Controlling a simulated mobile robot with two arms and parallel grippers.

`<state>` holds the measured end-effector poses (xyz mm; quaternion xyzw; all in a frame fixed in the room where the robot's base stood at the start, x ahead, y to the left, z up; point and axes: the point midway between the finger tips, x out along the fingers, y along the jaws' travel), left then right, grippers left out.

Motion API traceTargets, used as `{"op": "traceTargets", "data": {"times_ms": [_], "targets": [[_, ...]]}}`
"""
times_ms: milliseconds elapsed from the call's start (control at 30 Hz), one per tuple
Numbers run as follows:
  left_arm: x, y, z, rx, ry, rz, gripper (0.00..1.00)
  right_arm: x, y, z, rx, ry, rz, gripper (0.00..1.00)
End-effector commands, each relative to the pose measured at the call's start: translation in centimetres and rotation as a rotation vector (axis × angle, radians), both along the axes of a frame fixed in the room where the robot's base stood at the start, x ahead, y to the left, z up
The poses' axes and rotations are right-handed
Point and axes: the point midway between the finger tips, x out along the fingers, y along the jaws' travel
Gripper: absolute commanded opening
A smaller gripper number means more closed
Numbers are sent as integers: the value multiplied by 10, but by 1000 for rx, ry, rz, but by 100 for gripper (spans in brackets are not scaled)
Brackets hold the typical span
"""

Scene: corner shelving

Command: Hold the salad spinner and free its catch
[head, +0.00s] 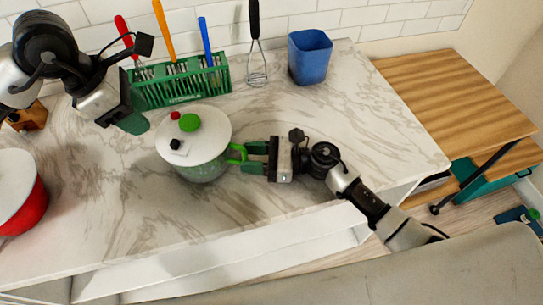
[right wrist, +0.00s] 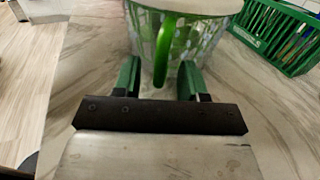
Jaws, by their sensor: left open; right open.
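The salad spinner (head: 204,169) stands upright on the marble counter. It has a clear body, a white lid with a green knob (head: 190,122), a red button (head: 175,115) and a small black piece (head: 175,144). Which of these is the catch, I cannot tell. My right gripper (head: 248,158) is open, with its green fingers on either side of the spinner's green handle (right wrist: 165,48); a gap shows between handle and fingers in the right wrist view (right wrist: 160,80). My left gripper (head: 136,122) is open and empty, above the counter to the upper left of the spinner.
A green rack (head: 182,87) with upright utensils stands behind the spinner, close to my left gripper. A whisk (head: 257,60) and a blue cup (head: 309,57) are at the back. A red pot (head: 22,200) is at the left edge. The counter's right side is clear.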

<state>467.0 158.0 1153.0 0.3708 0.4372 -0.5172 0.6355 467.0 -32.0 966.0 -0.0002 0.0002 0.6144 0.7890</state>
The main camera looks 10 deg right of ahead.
Motion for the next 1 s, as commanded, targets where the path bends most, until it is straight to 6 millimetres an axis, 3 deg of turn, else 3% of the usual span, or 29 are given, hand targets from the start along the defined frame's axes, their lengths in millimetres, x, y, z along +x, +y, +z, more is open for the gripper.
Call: {"op": "traceTargets", "data": {"times_ms": [200,467,767,1000], "targets": [[0,0,0,0,0,0,43,4,15,0,-1,1,0,42],[0,0,0,0,0,0,43,4,16,0,-1,1,-1,42],[0,0,0,0,0,0,43,4,16,0,-1,1,0,0],[0,0,0,0,0,0,43,4,15,0,-1,1,-1,0]]}}
